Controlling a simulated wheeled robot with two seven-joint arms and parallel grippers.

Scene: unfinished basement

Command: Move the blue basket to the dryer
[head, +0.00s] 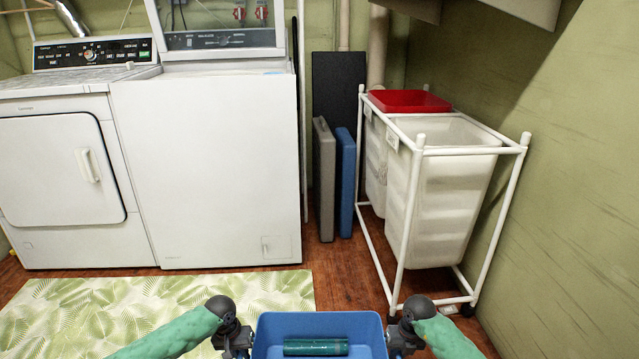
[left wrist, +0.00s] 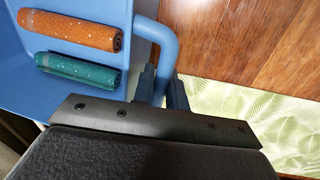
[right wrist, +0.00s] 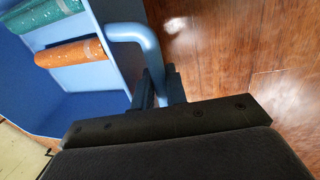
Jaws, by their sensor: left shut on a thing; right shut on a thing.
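The blue basket (head: 268,325) is at the bottom middle of the head view, held in front of me between my two grippers. A rolled teal towel (head: 316,347) lies in it, and the wrist views also show a rolled orange towel (left wrist: 72,31). My left gripper (left wrist: 165,95) is shut on the basket's left handle (left wrist: 163,45). My right gripper (right wrist: 158,90) is shut on its right handle (right wrist: 143,42). The dryer (head: 65,165), a white front-loader with a closed square door and a control panel, stands at the far left. The basket's underside is hidden.
A white top-loading machine (head: 215,175) stands right of the dryer. A leaf-patterned mat (head: 165,300) lies before them. A white-framed hamper cart (head: 435,200) with a red bin stands right. Grey (head: 324,180) and blue (head: 345,185) folded panels lean between. Wood floor ahead is clear.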

